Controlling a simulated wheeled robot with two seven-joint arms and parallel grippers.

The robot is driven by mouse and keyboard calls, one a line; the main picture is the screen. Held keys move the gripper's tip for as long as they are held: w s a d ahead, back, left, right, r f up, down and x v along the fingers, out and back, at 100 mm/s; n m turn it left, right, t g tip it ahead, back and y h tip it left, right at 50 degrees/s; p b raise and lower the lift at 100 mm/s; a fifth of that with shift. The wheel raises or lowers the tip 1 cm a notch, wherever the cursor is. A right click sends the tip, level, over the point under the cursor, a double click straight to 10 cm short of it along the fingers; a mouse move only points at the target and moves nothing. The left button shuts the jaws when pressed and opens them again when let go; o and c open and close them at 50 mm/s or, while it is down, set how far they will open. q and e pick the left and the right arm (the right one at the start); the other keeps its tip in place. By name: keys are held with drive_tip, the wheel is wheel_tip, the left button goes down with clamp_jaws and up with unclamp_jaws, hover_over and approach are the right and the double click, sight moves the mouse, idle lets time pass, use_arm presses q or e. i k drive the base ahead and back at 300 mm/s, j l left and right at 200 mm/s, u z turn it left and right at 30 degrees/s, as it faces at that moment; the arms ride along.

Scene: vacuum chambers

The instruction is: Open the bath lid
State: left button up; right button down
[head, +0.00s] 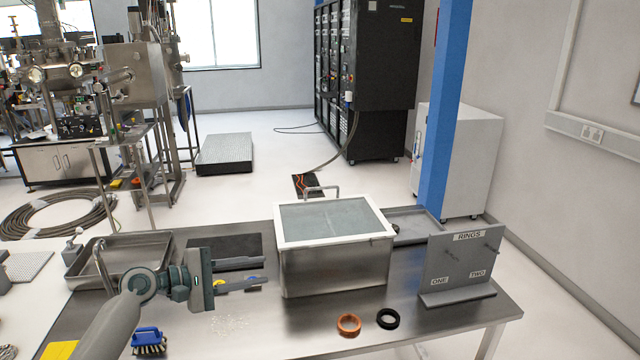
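The bath (335,271) is a steel box standing on the metal table. Its lid (332,217) has a white frame around a grey-green panel and lies shut over the top. A bent metal handle or tube (322,190) rises at the back edge; I cannot tell whether it is fixed to the lid. My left gripper (267,271) is to the left of the bath, its fingers pointing right toward the bath's side wall. It is open, with a gap between the fingers, and seems empty. My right gripper is out of view.
An orange ring (348,324) and a black ring (388,318) lie in front of the bath. A grey RINGS stand (459,267) is at right. A steel tray (81,275) is behind my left arm. A blue brush (149,341) lies near the front.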

sight(389, 232)
drive_tip(key=i, duration=1.35)
